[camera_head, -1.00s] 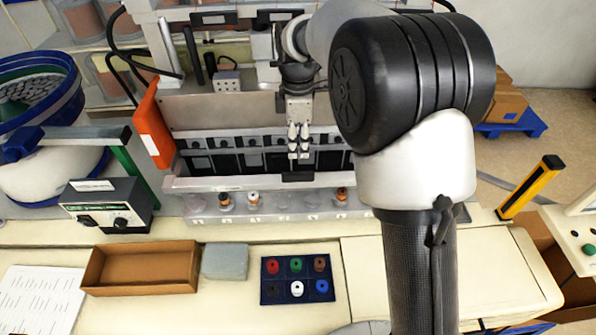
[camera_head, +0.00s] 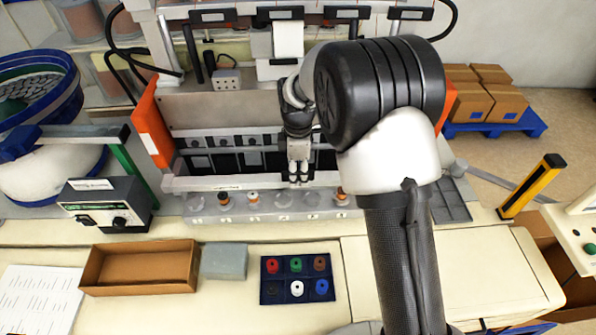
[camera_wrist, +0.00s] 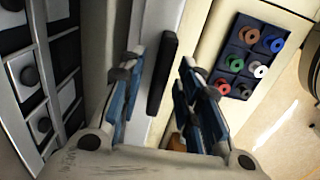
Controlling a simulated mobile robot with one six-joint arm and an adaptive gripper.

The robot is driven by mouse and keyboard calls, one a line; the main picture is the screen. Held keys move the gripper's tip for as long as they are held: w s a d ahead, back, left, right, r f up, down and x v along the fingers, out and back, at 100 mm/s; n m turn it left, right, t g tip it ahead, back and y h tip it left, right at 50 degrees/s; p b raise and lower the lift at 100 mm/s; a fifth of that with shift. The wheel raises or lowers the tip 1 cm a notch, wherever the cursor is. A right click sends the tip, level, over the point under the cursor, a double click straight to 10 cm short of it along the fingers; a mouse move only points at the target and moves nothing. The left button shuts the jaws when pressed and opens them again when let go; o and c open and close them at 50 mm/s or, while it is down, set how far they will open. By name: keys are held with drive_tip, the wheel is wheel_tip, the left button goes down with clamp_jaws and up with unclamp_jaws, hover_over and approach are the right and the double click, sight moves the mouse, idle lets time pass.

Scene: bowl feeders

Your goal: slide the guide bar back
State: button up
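The guide bar (camera_head: 230,182) is a long pale grey bar across the front of the feeder machine, in front of a row of dark slots. Its black handle (camera_wrist: 163,73) shows in the wrist view between my two fingers, with gaps visible on both sides. In the head view my gripper (camera_head: 299,178) points down at the bar's middle and covers the handle. My gripper (camera_wrist: 162,98) is open with nothing clamped. The wrist view does not make clear how far the fingertips reach down beside the handle.
Below the bar is a ledge (camera_head: 285,213) with several small round pieces in holders. A blue tray of coloured rings (camera_head: 297,271), a grey block (camera_head: 225,262) and a cardboard box (camera_head: 140,286) lie on the table in front. Orange end plates (camera_head: 150,122) flank the machine.

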clamp_jaws()
idle(0.6)
